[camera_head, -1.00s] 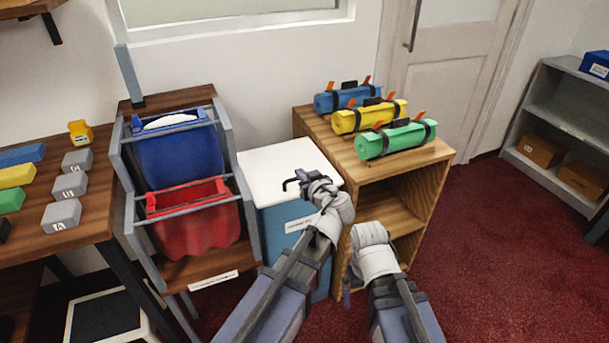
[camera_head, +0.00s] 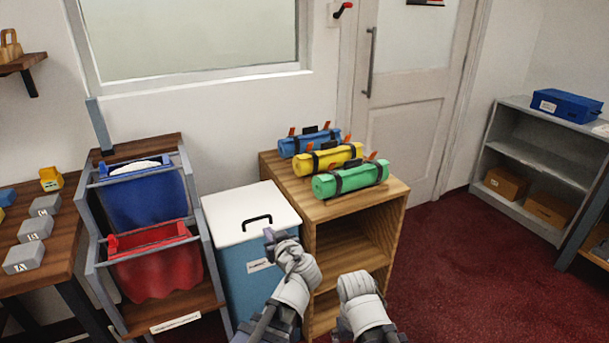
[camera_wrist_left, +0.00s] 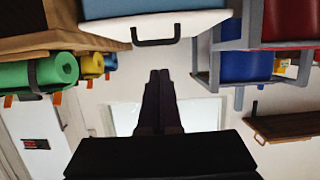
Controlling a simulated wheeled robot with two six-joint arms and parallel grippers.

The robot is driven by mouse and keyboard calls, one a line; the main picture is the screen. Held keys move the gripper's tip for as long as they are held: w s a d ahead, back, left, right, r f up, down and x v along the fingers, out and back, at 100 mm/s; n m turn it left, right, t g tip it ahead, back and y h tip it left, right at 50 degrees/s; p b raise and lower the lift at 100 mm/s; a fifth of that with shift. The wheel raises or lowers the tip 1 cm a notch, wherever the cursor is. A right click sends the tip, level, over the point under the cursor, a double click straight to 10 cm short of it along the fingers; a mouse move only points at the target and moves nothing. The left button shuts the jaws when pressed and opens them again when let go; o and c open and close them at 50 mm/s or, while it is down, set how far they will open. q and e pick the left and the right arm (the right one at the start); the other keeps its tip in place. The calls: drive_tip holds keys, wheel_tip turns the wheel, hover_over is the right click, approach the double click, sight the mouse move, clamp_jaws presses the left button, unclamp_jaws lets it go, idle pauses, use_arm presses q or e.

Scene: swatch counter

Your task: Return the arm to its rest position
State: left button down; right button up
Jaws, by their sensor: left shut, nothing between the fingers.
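My left gripper (camera_head: 268,237) shows in the head view in front of the white-lidded bin (camera_head: 232,206), below the black lid handle (camera_head: 257,220). In the left wrist view the fingers of my left gripper (camera_wrist_left: 160,74) are shut together with nothing between them. The lid handle (camera_wrist_left: 159,42) appears just above the fingertips there, apart from them in the picture. My right arm's pale wrist (camera_head: 360,292) shows at the bottom of the head view; its fingers are hidden.
Green (camera_head: 350,179), yellow (camera_head: 328,159) and blue (camera_head: 308,142) rolls lie on a wooden cabinet (camera_head: 390,188). Left of the bin stands a rack with red (camera_head: 155,265) and blue (camera_head: 150,200) fabric bins. Red carpet (camera_head: 445,270) is open at the right.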

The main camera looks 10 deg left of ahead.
use_arm(q)
drive_tip(key=s+d+r+m+g+h+p, duration=0.2)
drive_tip(key=s+d+m+g+p, duration=0.3)
drive_tip(key=s+p, duration=0.5)
drive_tip(key=s+d+r+m+g+h+p, duration=0.3)
drive_tip(key=s+d+m+g+h+p, duration=0.2)
drive_tip(key=s+p, duration=0.5)
drive_tip(key=shift+s+d+r+m+g, duration=0.15)
drive_tip(key=shift+s+d+m+g, duration=0.2)
drive_tip(key=shift+d+g, duration=0.85)
